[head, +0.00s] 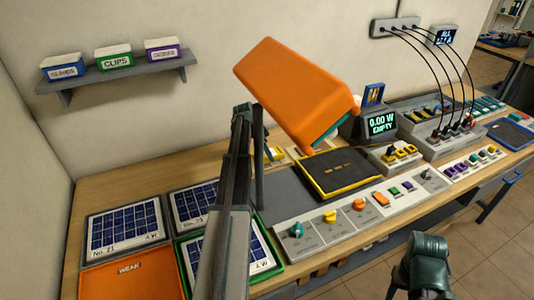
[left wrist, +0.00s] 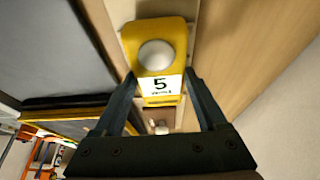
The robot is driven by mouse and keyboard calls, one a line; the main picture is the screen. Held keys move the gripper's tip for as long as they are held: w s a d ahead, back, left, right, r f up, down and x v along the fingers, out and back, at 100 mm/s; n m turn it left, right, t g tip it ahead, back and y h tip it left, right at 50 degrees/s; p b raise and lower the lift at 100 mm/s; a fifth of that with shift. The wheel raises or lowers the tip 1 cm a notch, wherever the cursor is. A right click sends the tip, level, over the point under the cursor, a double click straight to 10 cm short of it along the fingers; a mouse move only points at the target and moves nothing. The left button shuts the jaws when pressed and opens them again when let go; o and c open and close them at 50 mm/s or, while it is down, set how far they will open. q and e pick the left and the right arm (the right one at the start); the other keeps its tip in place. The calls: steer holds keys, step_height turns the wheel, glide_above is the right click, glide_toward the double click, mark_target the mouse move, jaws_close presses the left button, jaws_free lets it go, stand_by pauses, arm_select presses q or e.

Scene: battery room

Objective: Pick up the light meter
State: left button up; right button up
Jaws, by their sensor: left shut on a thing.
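The light meter appears to be the yellow block with a white dome and a label reading 5 (left wrist: 158,58) in the left wrist view. My left gripper (left wrist: 160,76) is shut on it, one dark finger on each side. In the head view a small yellow part of the meter (head: 276,153) shows behind the dark bars, below the orange hood. My left arm reaches up from the bottom and hides much of that spot. I cannot tell whether the meter touches the surface below.
A large orange hood (head: 295,90) hangs over a dark, yellow-edged pad (head: 338,174). A display (head: 381,124) reads 0.00 W, EMPTY. A control strip with knobs (head: 330,232) lines the front edge. Solar panels (head: 126,230) and an orange WEAK tray (head: 125,285) lie left. A shelf (head: 115,79) holds boxes.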

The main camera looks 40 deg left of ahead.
step_height(320, 180, up, 10)
steer(key=p, duration=0.9)
steer(key=shift+f, duration=0.2)
